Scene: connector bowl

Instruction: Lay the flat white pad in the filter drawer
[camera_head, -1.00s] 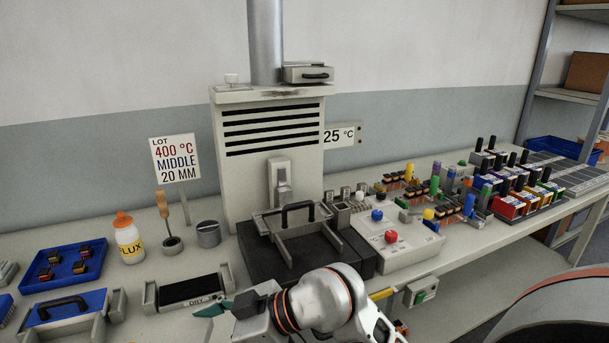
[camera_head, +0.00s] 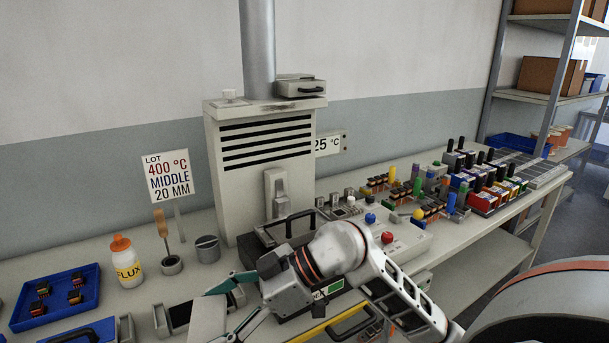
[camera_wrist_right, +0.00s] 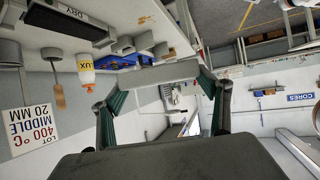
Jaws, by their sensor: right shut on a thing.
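My right gripper (camera_head: 222,302) is low in the head view, in front of the dark DRY tray, with its teal fingers pointing left. It is shut on the flat white pad (camera_head: 206,320), whose pale face shows beside the fingers. In the right wrist view the pad (camera_wrist_right: 155,77) spans between the two teal fingertips (camera_wrist_right: 160,92). A pale drawer with a dark handle (camera_head: 300,87), which looks like the filter drawer, sits on top of the vented tower beside the metal pipe. Its inside is not visible. My left gripper is not in view.
The vented tower (camera_head: 262,150) stands at the back of the bench. A LOT sign (camera_head: 168,177), a flux bottle (camera_head: 127,262), a brush in a holder (camera_head: 162,228) and a blue tray (camera_head: 56,300) stand left. Buttons and connectors crowd the right. Air before the tower's upper part is clear.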

